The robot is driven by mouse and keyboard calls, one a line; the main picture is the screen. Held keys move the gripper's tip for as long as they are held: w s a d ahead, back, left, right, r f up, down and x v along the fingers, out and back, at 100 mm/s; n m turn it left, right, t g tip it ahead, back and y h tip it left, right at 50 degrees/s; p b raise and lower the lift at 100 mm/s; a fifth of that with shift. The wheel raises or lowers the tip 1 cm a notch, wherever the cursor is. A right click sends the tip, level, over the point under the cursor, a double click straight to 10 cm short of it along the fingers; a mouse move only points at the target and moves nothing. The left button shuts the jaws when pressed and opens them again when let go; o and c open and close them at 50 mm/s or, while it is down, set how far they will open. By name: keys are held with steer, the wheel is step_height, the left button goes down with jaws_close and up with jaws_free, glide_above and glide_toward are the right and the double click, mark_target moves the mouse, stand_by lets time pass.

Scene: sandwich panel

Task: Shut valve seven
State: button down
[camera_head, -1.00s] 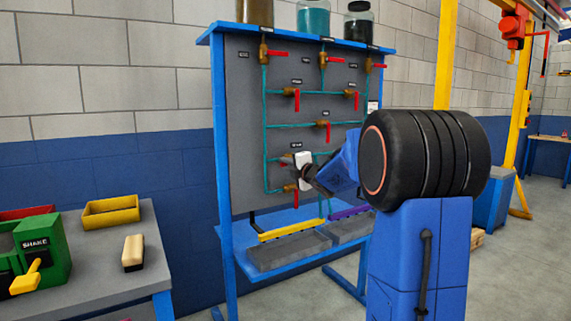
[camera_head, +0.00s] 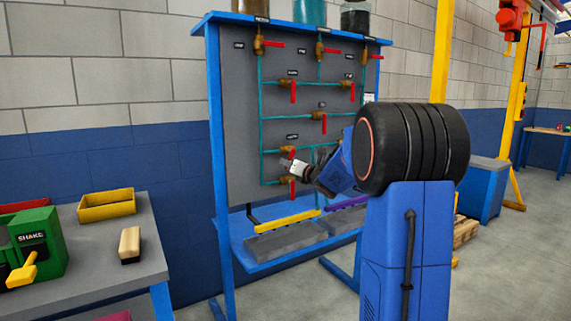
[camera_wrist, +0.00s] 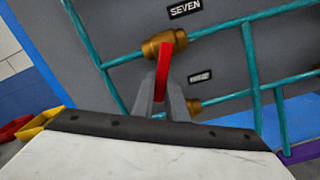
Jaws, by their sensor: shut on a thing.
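Valve seven has a brass body (camera_wrist: 165,42) and a red handle (camera_wrist: 163,66) under the label SEVEN (camera_wrist: 185,9) in the wrist view. The handle slants across the line of its teal pipe. My gripper (camera_wrist: 160,100) has its two grey fingers on either side of the handle's end, shut on it. In the head view, valve seven (camera_head: 287,151) is low on the grey panel, and my gripper (camera_head: 291,164) is just below and right of it, tilted. It hides most of the handle there; only a bit of red shows.
Another valve (camera_head: 286,181) with a hanging red handle sits close below my gripper. More red-handled valves and teal pipes are above. A blue frame holds the panel, with grey trays (camera_head: 275,243) beneath. A grey workbench (camera_head: 90,238) stands at left.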

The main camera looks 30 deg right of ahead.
steer(key=n, duration=0.1)
steer(key=d+n, duration=0.1)
steer(key=n, duration=0.1)
steer(key=d+n, duration=0.1)
steer(key=n, duration=0.1)
steer(key=shift+d+f, duration=0.1)
steer(key=shift+f, duration=0.3)
stand_by(0.4)
steer(key=c, duration=1.8)
jaws_free()
steer(key=shift+d, duration=0.1)
steer(key=shift+o, duration=0.2)
steer(key=shift+r, duration=0.1)
steer(key=s, duration=1.7)
steer(key=shift+s+d, duration=0.2)
steer(key=shift+d, duration=0.1)
steer(key=shift+a, duration=0.1)
